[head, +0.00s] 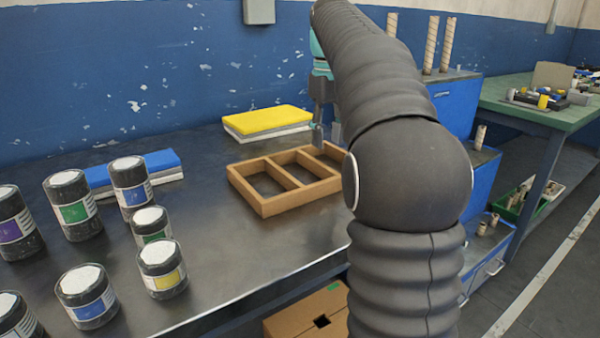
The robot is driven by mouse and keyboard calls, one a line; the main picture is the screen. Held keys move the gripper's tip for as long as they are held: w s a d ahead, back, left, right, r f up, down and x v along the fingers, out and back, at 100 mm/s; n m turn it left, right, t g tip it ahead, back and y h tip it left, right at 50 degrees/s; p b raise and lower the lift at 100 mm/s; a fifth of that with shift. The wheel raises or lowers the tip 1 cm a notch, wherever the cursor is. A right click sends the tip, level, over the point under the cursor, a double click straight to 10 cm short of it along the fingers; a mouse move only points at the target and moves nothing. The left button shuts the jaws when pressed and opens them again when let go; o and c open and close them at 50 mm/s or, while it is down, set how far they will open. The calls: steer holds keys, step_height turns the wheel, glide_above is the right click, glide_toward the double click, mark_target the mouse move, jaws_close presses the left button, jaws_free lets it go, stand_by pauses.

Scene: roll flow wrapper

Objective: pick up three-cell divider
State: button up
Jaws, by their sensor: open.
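The three-cell divider (273,207) is a light-brown wooden frame lying flat on the dark metal table (222,247). Two of its cells show clearly; its right part is partly hidden behind my arm. My gripper (318,132) is open and points down over the divider's far right side, near its back wall. My arm hides part of the gripper, and I cannot tell whether a fingertip touches the divider.
Several dark jars with white lids (70,205) stand at the left. A blue pad stack (160,162) and a yellow-topped stack (268,121) lie toward the back wall. A blue cabinet with upright rolls (447,45) stands at right. Bare table lies before the divider.

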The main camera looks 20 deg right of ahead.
mark_target(329, 168)
steer(key=shift+s+d+f+b, duration=0.15)
steer(key=shift+f+b, duration=0.35)
steer(key=shift+f, duration=1.65)
steer(key=shift+s+d+f+b, duration=0.1)
steer(key=shift+f+b, duration=0.35)
steer(key=shift+f, duration=1.7)
jaws_close()
